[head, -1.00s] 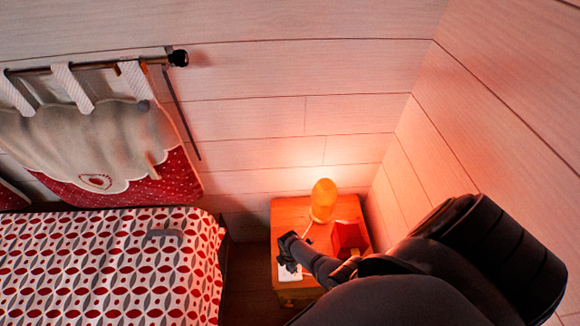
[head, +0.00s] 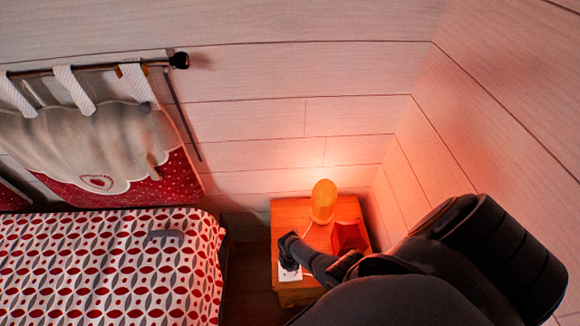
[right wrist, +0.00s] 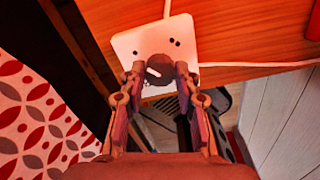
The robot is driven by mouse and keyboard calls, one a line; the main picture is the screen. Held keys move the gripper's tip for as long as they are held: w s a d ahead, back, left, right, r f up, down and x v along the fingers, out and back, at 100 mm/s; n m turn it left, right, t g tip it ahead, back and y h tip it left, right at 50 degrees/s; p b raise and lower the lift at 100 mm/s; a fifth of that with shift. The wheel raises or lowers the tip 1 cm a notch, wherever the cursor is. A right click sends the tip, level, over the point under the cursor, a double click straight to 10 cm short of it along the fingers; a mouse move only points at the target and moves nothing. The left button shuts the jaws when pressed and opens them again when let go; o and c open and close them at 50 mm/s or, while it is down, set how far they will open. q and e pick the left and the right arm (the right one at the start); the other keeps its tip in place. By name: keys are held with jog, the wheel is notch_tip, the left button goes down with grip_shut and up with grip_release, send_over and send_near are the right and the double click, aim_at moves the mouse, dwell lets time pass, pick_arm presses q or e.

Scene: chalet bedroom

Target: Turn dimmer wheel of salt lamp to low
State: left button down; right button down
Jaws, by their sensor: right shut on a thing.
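The salt lamp (head: 323,201) glows orange on the wooden nightstand (head: 290,212) in the head view. Its white dimmer plate (head: 289,274) lies near the nightstand's front left edge, partly hidden by my right gripper (head: 288,241). In the right wrist view, the white plate (right wrist: 127,47) carries a round dark dimmer wheel (right wrist: 159,69) with a pale mark on it. My right gripper (right wrist: 160,78) is shut on the wheel, one fingertip at each side. My left gripper is not in view.
A dark red object (head: 349,237) stands on the nightstand right of the gripper. A white cord (right wrist: 255,65) runs right from the plate. A bed with a red-patterned cover (head: 100,265) is at left, and the wood wall is close behind.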

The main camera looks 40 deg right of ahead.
jog(key=shift+s+a+n, duration=0.1)
jog(key=shift+n, duration=0.3)
jog(key=c, duration=1)
grip_release()
jog(key=shift+o, duration=0.2)
jog(key=shift+r, duration=0.15)
notch_tip(320, 180, up, 12)
jog(key=shift+f, duration=0.2)
